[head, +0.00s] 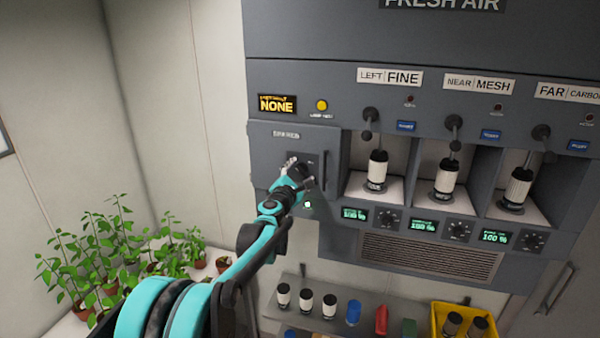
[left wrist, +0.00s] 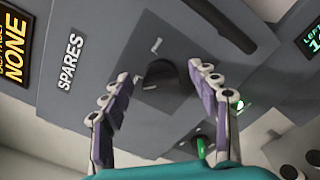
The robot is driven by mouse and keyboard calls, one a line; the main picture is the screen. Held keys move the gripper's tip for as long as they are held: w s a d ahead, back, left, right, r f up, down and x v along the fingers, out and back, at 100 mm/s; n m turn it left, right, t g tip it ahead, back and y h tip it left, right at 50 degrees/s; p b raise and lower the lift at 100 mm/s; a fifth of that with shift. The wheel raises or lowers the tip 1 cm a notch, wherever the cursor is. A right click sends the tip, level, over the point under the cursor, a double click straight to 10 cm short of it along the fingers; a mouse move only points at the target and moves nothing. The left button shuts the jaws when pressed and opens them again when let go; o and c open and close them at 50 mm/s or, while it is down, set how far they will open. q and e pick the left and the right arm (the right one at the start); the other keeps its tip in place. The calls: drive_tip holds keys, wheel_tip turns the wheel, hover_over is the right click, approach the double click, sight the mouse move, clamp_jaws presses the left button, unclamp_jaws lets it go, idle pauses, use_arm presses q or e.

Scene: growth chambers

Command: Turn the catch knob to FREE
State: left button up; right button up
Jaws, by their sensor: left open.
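The dark round catch knob (left wrist: 163,76) sits on the grey SPARES door (head: 290,145); small pale marks beside it are too small to read. In the head view my left gripper (head: 297,171) is at this door and hides most of the knob. In the left wrist view my left gripper (left wrist: 160,74) is open, with one finger on each side of the knob. Its jaws look empty, and I cannot tell whether either finger touches the knob. Which way the knob points is unclear. My right gripper is not in view.
A dark bar handle (head: 323,170) stands out just right of the knob. Right of the door are open bays with white cartridges (head: 377,170). Below is a shelf (head: 262,312) with several cartridges and a yellow bin (head: 437,320). Potted plants (head: 95,250) stand at left.

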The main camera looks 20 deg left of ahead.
use_arm(q)
drive_tip(key=c, duration=1.2)
drive_tip(key=shift+o, duration=0.2)
drive_tip(key=shift+f, duration=0.1)
drive_tip(key=m+b, duration=0.2)
drive_tip(key=m, duration=0.1)
drive_tip(key=shift+f+m+b, duration=0.15)
drive_tip(key=shift+m+b, duration=0.15)
drive_tip(key=shift+b, duration=0.05)
drive_tip(key=m+b, duration=0.2)
drive_tip(key=m, duration=0.2)
drive_tip(key=shift+f+m, duration=0.1)
drive_tip(key=shift+m, duration=0.2)
drive_tip(key=m+b, duration=0.2)
drive_tip(key=m, duration=0.2)
drive_tip(key=m+b, duration=0.1)
drive_tip(key=m, duration=0.4)
drive_tip(key=shift+f+m, duration=0.1)
drive_tip(key=shift+m, duration=0.3)
